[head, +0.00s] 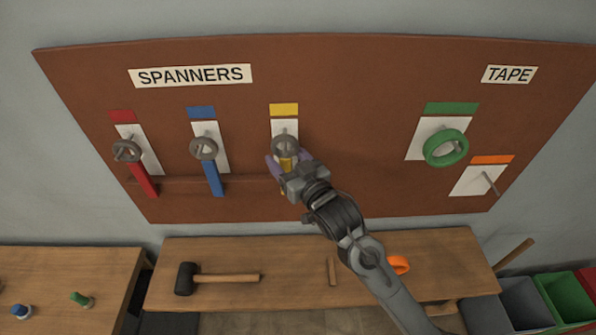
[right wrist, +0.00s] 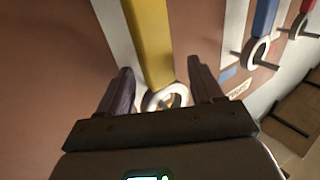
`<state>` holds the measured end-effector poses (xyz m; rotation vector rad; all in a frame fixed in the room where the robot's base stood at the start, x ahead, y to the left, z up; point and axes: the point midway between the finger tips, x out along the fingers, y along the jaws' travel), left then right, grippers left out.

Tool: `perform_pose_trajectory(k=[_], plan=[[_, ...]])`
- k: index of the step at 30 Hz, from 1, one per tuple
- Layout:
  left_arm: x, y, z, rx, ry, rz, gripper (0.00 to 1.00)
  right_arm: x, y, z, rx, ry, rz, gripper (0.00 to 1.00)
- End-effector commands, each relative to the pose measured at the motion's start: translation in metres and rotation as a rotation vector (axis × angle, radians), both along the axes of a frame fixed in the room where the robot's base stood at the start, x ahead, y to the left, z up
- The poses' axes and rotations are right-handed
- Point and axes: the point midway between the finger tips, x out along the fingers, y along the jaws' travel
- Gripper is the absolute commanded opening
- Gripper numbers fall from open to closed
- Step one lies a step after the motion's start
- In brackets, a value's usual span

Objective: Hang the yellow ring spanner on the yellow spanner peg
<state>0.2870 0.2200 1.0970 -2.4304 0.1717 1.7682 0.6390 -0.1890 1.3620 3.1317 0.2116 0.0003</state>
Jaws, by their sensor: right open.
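The yellow ring spanner (head: 285,162) has a grey ring and a yellow handle. It hangs at the yellow spanner peg (head: 285,134), on the white strip below the yellow label, with its ring around the peg. In the right wrist view the spanner's yellow handle (right wrist: 154,45) runs between my fingers, and the pale ring (right wrist: 153,101) shows near the gripper body with a grey pin in it. My right gripper (head: 286,163) is open, one purple finger on each side of the handle, with gaps in the right wrist view (right wrist: 160,80). My left gripper is not in view.
A red spanner (head: 141,178) and a blue spanner (head: 212,178) hang to the left. A green tape roll (head: 462,149) hangs at right; the orange-label peg (head: 489,182) is bare. Below, a bench (head: 215,252) holds a mallet (head: 188,279) and orange tape (head: 399,265).

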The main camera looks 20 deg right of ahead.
Motion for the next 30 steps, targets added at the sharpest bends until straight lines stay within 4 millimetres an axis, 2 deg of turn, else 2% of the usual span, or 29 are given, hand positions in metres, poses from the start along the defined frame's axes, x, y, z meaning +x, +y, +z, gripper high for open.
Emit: perform_pose_trajectory(k=[15,23,26,29,30], plan=[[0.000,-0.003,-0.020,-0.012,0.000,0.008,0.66,-0.080,-0.010,-0.002,0.000,-0.001,0.003,0.66],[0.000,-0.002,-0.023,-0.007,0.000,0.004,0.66,-0.100,-0.012,-0.002,0.000,0.002,0.003,0.66],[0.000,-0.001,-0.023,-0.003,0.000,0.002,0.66,-0.105,-0.012,-0.014,0.002,0.029,0.004,0.66],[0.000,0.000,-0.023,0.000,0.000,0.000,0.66,-0.113,-0.011,-0.044,0.014,0.090,0.002,0.66],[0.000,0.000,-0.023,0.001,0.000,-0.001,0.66,-0.119,-0.011,-0.060,0.023,0.123,0.000,0.66]])
